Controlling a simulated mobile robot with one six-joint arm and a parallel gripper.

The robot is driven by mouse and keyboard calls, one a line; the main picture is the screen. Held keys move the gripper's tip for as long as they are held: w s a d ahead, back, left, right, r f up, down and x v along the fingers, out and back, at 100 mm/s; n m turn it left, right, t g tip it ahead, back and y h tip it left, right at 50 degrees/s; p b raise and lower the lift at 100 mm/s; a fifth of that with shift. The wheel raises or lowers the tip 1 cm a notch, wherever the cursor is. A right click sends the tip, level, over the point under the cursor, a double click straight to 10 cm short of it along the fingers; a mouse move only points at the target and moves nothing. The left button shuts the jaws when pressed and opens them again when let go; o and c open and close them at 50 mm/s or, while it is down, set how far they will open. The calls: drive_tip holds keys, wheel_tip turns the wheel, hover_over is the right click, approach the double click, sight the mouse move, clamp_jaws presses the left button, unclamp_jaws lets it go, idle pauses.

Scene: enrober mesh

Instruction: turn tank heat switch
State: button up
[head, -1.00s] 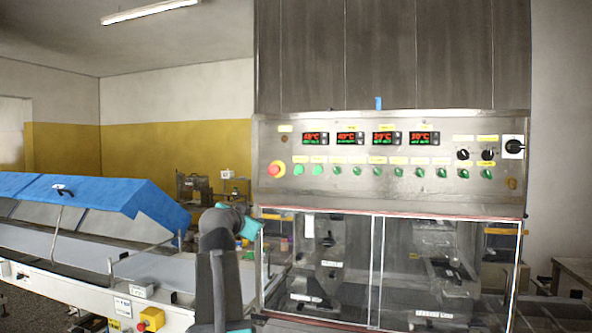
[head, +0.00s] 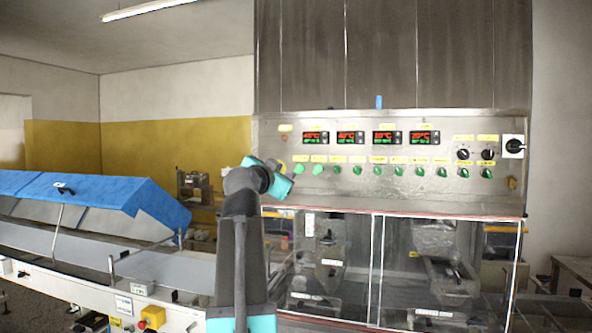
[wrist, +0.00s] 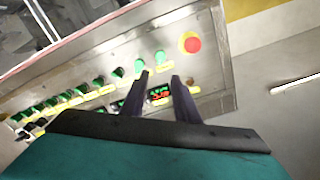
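A row of green switches (head: 398,171) with yellow labels runs along the steel control panel (head: 470,200). The labels are too small to read, so I cannot tell which is the tank heat switch. The row also shows in the wrist view, rotated, with green knobs (wrist: 98,81) running down to the left. My gripper (wrist: 160,76) is open and empty, its two dark fingers apart in front of the panel. A lit red-and-green display (wrist: 159,95) shows between them. In the head view my gripper (head: 278,178) is at the panel's left end; its fingertips cannot be made out.
A red emergency stop (wrist: 190,43) on a yellow base sits near the fingers. Black rotary switches (head: 463,154) are at the panel's right. Clear guard doors (head: 345,270) lie below, and a conveyor with a blue cover (head: 90,195) stands left.

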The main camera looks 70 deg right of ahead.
sight(298, 168)
drive_tip(key=d+p, duration=0.1)
drive_tip(key=d, duration=0.3)
drive_tip(key=d+p, duration=0.1)
drive_tip(key=d, duration=0.3)
drive_tip(key=d+p, duration=0.1)
drive_tip(key=d, duration=0.3)
drive_tip(key=shift+w+d+r+p, duration=0.15)
drive_tip(key=shift+w+d+p, duration=0.1)
drive_tip(key=shift+w+p, duration=0.15)
drive_tip(key=shift+d, duration=0.5)
clamp_jaws()
drive_tip(key=shift+a+f, duration=0.2)
drive_tip(key=shift+f, duration=0.05)
drive_tip(key=shift+r, duration=0.15)
